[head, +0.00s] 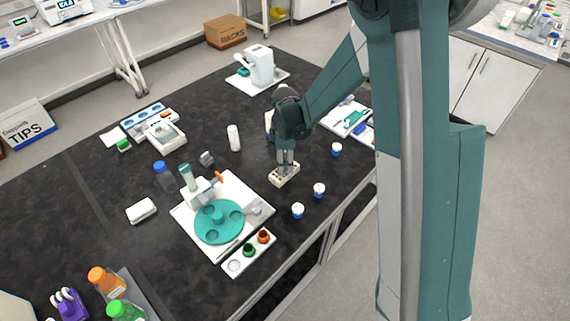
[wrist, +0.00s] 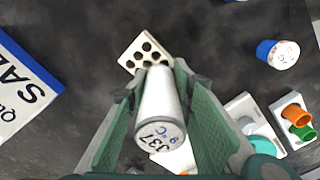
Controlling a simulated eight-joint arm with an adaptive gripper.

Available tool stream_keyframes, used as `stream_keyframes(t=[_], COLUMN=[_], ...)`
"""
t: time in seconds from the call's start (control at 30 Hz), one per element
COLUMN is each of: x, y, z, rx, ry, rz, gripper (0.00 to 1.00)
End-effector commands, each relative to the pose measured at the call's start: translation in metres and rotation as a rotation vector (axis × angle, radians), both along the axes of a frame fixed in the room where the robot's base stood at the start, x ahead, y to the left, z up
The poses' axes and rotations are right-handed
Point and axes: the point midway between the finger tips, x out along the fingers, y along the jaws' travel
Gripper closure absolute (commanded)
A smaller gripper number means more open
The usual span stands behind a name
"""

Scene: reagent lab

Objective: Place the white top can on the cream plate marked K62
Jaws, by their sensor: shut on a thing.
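In the wrist view the can lies between the two green finger pads. A cream block with several dark holes (head: 284,177) is just below my gripper; it also shows beyond the can in the wrist view (wrist: 143,46). Whether the can touches the block I cannot tell. No K62 mark is readable, so I cannot tell if this block is the plate named.
Blue-and-white cans (head: 319,190) stand right of the block; one shows in the wrist view (wrist: 278,54). A white cylinder (head: 234,138) stands to the left. A teal rotor device (head: 219,222) and a strip of coloured cups (head: 249,252) are in front. Dark bench lies bare between them.

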Motion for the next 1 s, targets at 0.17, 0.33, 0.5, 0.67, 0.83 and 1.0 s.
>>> stream_keyframes(t=[0.17,0.33,0.5,0.67,0.83,1.0], x=[0.0,0.0,0.0,0.0,0.0,-0.0002], y=[0.0,0.0,0.0,0.0,0.0,-0.0001], z=[-0.0013,-0.0034,-0.003,-0.003,-0.0014,0.0056], rx=[0.0,0.0,0.0,0.0,0.0,0.0], ry=[0.0,0.0,0.0,0.0,0.0,0.0], rz=[0.0,0.0,0.0,0.0,0.0,0.0], gripper=[0.91,0.7,0.62,0.62,0.62,0.62])
